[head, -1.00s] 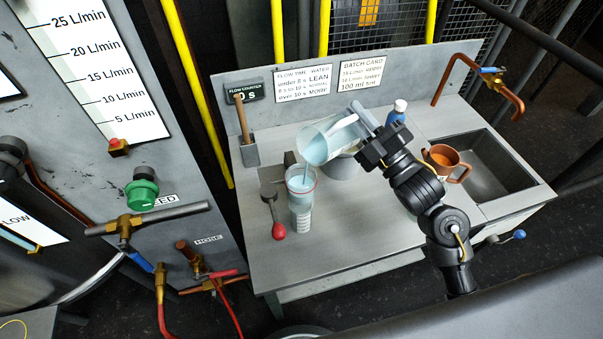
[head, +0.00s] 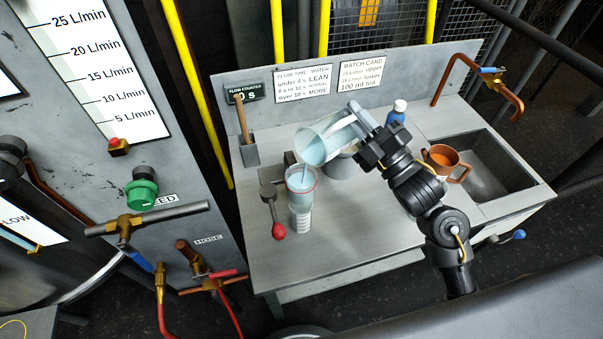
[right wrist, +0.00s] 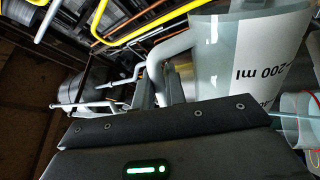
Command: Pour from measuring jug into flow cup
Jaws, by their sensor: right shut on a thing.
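The measuring jug (head: 313,149) is translucent with blue liquid in it, tilted to the left over the bench. My right gripper (head: 359,115) is shut on the jug's handle. The jug also shows in the right wrist view (right wrist: 255,55), with a "200 ml" mark. A thin stream runs from its lip down into the flow cup (head: 301,181), a clear cup with a reddish rim and bluish liquid inside. The flow cup sits above a clear graduated vessel (head: 300,218). My left gripper is not in view.
A red-ended lever (head: 272,210) is left of the flow cup. A blue bottle (head: 396,113), a copper mug (head: 445,160) and a sink (head: 490,165) are to the right. The bench front is clear.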

